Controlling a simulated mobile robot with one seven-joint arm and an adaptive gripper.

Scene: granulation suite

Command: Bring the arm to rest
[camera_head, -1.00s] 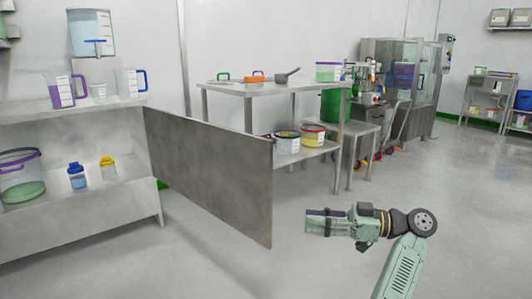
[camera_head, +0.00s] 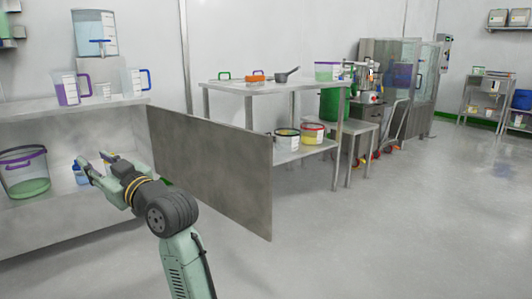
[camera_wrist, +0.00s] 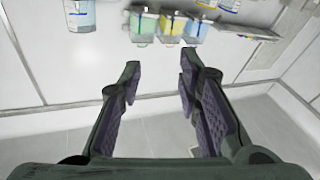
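My gripper (camera_head: 95,163) is at the left in the head view, in front of the lower shelf of the left steel bench. My arm reaches up to it from the bottom of the picture. In the wrist view my gripper (camera_wrist: 158,80) shows two dark fingers spread wide apart, with nothing between them. The gripper overlaps a small blue-capped bottle (camera_head: 80,174) in the head view, and whether they touch cannot be told. The yellow-capped bottle beside it is hidden behind the arm.
The left bench (camera_head: 30,239) holds a purple-rimmed bucket (camera_head: 25,178), with jugs above. A steel panel (camera_head: 215,175) stands close to the right of my arm. A steel table (camera_head: 270,88) with buckets stands behind it. The floor (camera_head: 400,230) at the right is clear.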

